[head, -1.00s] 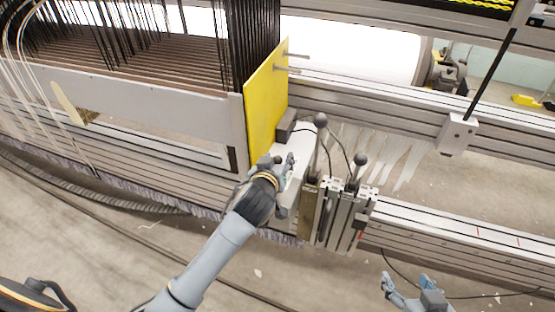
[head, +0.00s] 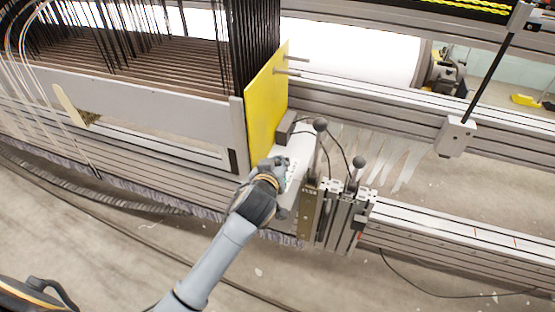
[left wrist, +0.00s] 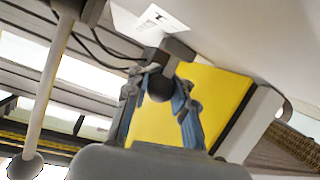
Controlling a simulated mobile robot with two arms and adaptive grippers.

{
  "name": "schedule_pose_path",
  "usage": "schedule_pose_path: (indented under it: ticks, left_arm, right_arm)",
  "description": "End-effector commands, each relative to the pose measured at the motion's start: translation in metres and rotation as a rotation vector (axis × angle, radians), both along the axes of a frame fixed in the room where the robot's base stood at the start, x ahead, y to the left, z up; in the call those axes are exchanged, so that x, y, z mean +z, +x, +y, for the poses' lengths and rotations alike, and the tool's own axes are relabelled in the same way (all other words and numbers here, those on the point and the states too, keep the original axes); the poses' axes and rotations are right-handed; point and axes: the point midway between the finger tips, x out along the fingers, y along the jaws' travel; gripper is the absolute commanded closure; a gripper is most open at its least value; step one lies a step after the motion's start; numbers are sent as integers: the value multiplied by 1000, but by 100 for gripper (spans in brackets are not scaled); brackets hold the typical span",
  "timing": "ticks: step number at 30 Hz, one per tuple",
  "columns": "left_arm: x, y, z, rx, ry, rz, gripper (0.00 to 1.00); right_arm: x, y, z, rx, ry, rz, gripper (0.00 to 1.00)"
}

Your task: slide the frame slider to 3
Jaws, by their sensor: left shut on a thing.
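The frame slider shows in the left wrist view as a dark round knob (left wrist: 160,88) with a grey block (left wrist: 178,48) beyond it, beside a white printed scale (left wrist: 160,20). The scale's numbers are too small to read. My left gripper (head: 279,166) is at the white panel (head: 302,150) right of the yellow plate (head: 266,105). In the left wrist view its two fingers (left wrist: 158,100) are shut on the knob, one on each side. In the head view the gripper hides the knob. My right gripper is not in view.
Two ball-topped levers (head: 320,125) (head: 359,161) stand just right of my left gripper. Metal rails (head: 450,232) run off to the right, and dark cables loop behind the levers. The floor in front (head: 340,285) is mostly clear.

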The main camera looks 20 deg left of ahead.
Motion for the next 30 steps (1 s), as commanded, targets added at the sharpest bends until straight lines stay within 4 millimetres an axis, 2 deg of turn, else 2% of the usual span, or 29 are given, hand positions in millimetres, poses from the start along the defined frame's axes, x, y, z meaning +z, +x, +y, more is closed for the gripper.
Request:
schedule_pose_path:
  ticks: [1,8,9,13,23,26,30]
  left_arm:
    - [5,1,-1,-3,-3,-12,100]
    - [6,2,-2,-4,-2,-17,100]
    - [7,2,-2,-5,-3,-17,78]
    - [6,2,-1,-3,-1,-14,53]
    - [4,0,-1,-2,-1,-9,53]
    - [5,-7,-2,-2,-1,-7,53]
    - [13,-26,-3,-2,-2,-8,53]
  right_arm:
    - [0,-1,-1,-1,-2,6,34]
    - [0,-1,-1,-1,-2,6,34]
    - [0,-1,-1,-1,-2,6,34]
    - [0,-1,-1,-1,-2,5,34]
    - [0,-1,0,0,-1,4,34]
    - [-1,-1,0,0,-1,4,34]
    - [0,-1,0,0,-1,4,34]
